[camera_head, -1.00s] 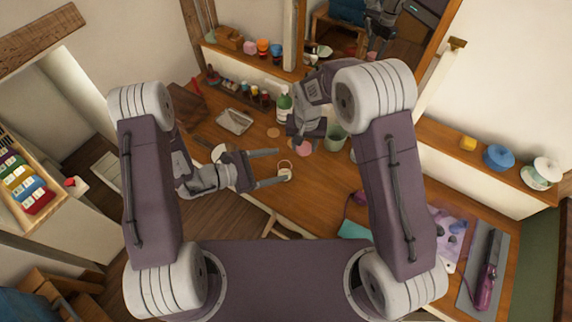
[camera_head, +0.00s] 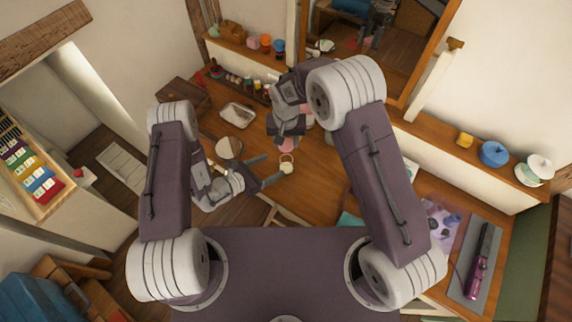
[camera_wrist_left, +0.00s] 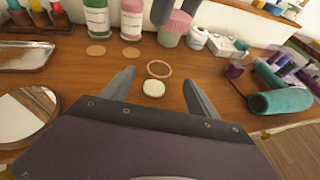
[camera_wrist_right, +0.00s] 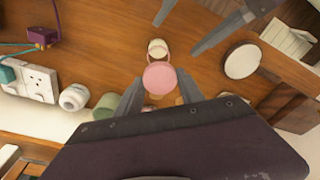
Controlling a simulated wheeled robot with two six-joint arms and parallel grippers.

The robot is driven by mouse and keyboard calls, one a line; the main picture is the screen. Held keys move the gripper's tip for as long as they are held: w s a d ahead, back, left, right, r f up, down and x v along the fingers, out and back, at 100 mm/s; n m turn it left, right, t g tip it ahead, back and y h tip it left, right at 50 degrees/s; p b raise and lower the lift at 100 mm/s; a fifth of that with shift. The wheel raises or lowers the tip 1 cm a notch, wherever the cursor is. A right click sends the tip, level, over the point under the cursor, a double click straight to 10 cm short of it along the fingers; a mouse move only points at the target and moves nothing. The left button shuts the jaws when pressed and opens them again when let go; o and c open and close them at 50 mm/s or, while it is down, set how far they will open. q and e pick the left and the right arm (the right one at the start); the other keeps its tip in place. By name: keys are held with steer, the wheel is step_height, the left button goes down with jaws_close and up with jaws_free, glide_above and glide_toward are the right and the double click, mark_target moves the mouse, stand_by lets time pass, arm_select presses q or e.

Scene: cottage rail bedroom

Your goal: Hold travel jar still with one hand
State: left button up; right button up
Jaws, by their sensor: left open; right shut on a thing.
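A small cream jar (camera_head: 286,167), which I take for the travel jar, stands on the wooden table; it also shows in the left wrist view (camera_wrist_left: 153,89) and the right wrist view (camera_wrist_right: 158,46). A thin pink ring (camera_wrist_left: 158,69) is right beside it. My left gripper (camera_head: 274,167) is open, its fingertips just short of the jar, one to each side of its line, not touching it. My right gripper (camera_wrist_right: 160,90) is shut on a round pink thing (camera_wrist_right: 159,78), whose ribbed side shows in the left wrist view (camera_wrist_left: 175,27). The right fingers hide part of it.
A round mirror-like disc (camera_wrist_left: 22,112) and a metal tray (camera_wrist_left: 22,58) lie left of my left gripper. Bottles (camera_wrist_left: 96,18) stand behind. A green cup (camera_wrist_right: 106,104) is near my right gripper.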

mark_target(282, 161)
arm_select(q)
steer(key=x, duration=0.8)
steer(key=shift+w+d, duration=0.15)
steer(key=shift+w, duration=0.05)
jaws_close()
steer(key=shift+s, duration=0.1)
arm_select(e)
steer(key=shift+f, duration=2.5)
